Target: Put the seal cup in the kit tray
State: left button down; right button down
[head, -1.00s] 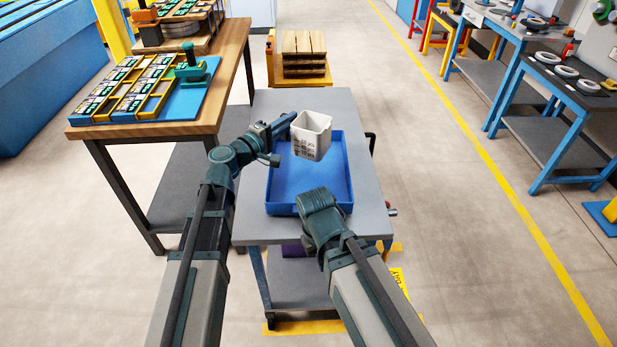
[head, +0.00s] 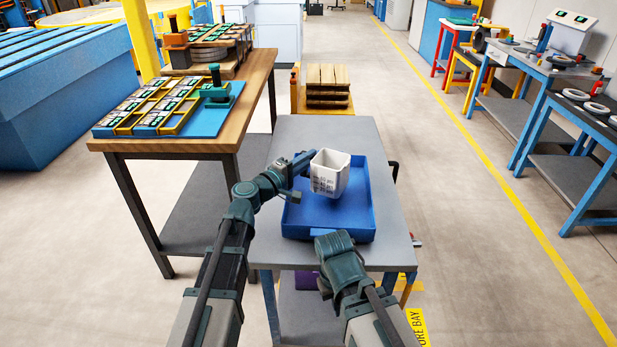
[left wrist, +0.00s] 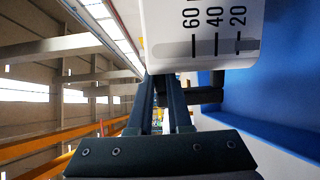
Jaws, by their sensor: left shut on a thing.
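The seal cup (head: 327,183), a white tapered cup with dark markings on its side, is held over the far part of the kit tray (head: 361,222), a blue shallow tray on a grey cart. In the left wrist view the cup (left wrist: 172,25) shows its 60, 40 and 20 scale marks. My left gripper (head: 309,161) is shut on the cup at its left side. Whether the cup's base touches the tray floor is unclear. My right gripper (head: 334,243) is at the tray's near edge, and its fingers are hidden.
The grey cart top (head: 300,130) is bare behind the tray. A wooden table (head: 262,72) with a blue board and yellow-framed racks stands to the left. A pallet stack (head: 328,84) is behind the cart. The floor to the right is open up to blue workbenches (head: 566,110).

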pick_arm(q)
notch_tip(320, 180, down, 4)
jog(key=b, duration=0.3)
jog(key=shift+r+b, duration=0.25)
jog(key=shift+b, duration=0.1)
jog(key=shift+f, duration=0.1)
jog(key=shift+f, duration=0.15)
jog(key=c, duration=0.8)
grip_release()
jog(key=shift+c, duration=0.2)
jog(key=shift+r, duration=0.3)
jog(key=v, duration=1.2)
